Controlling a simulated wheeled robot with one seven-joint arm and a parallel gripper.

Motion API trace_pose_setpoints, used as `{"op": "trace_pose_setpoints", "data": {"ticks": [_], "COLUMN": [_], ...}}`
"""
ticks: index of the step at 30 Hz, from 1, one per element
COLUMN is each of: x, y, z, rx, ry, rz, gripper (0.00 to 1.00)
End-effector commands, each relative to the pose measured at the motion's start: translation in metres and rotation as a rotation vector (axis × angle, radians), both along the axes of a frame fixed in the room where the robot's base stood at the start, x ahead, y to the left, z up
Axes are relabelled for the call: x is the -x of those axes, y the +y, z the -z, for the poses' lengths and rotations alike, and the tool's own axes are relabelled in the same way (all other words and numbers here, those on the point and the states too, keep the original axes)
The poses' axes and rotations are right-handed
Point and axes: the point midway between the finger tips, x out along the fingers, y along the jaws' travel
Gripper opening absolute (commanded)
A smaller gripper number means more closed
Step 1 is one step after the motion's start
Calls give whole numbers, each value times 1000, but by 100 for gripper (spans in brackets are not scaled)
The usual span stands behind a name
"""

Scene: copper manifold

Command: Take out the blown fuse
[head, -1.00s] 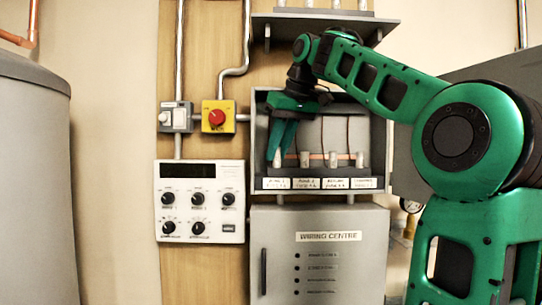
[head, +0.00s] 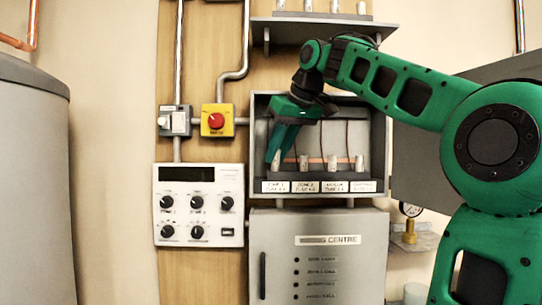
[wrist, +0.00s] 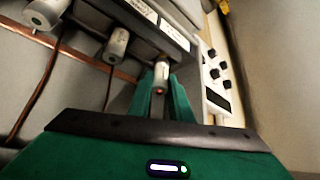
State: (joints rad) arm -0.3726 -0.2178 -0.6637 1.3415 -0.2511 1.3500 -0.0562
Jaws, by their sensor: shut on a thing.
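Several pale cylindrical fuses stand in a row in the open grey fuse box (head: 383,140). Two neighbouring fuses, one nearer (wrist: 117,43) and one farther (wrist: 43,12), show grey end marks. In the head view the fingers partly hide the held fuse.
A shelf (head: 318,24) above the box holds several more cylinders. A yellow box with a red button (head: 216,120) and a white control panel (head: 198,235) are at the left. A grey cabinet (head: 330,270) is below. Copper wiring (wrist: 35,95) runs behind the fuses.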

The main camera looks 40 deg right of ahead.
Motion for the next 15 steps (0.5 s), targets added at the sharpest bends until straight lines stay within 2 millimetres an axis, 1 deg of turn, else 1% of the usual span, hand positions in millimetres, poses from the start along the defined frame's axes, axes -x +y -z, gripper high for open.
{"op": "trace_pose_setpoints", "data": {"ticks": [15], "x": [5], "y": [0], "z": [2], "rx": [-2], "ry": [-119], "rz": [1], "gripper": [0]}}
